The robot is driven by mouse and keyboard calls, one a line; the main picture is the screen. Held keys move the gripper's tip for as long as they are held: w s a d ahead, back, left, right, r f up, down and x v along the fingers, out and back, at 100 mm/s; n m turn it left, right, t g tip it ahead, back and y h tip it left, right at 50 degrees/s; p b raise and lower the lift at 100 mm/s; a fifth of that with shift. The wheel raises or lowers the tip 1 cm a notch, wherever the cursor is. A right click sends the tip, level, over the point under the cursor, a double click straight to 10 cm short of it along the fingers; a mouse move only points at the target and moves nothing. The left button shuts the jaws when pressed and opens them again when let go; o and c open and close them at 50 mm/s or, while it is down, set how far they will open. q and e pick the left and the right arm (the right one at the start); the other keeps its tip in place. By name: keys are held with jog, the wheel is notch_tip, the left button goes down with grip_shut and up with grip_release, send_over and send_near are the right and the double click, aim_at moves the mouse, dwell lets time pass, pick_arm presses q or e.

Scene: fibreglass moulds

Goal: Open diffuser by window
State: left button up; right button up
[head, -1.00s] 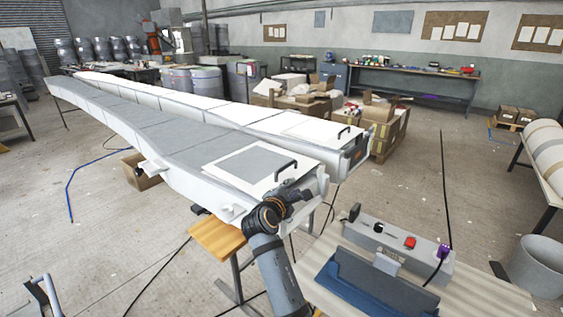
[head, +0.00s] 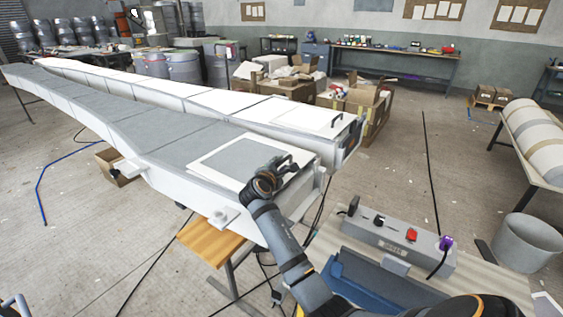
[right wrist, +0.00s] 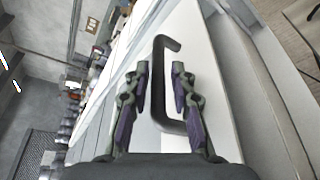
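A white lid (head: 225,180) with a grey centre panel lies flat on the wide near end of the long grey and white mould (head: 160,140). A dark handle (head: 284,158) stands at the lid's right edge. It also shows in the right wrist view (right wrist: 157,85) as a black bar. My right gripper (head: 280,168) is at this handle. In the right wrist view its fingers (right wrist: 159,95) are apart, with the handle bar between them and gaps on both sides. My left gripper is not in view. No window shows.
A second white mould (head: 240,100) lies behind, with its own lid handle (head: 337,119). A grey control box (head: 395,238) with a red button stands on a table at right. Cardboard boxes (head: 365,105) and a wooden stool (head: 208,240) are nearby. The right floor is mostly clear.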

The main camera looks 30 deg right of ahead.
jog(key=shift+x, duration=1.05)
jog(key=shift+w+d, duration=0.1)
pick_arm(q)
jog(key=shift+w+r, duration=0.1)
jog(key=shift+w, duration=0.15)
pick_arm(e)
grip_shut()
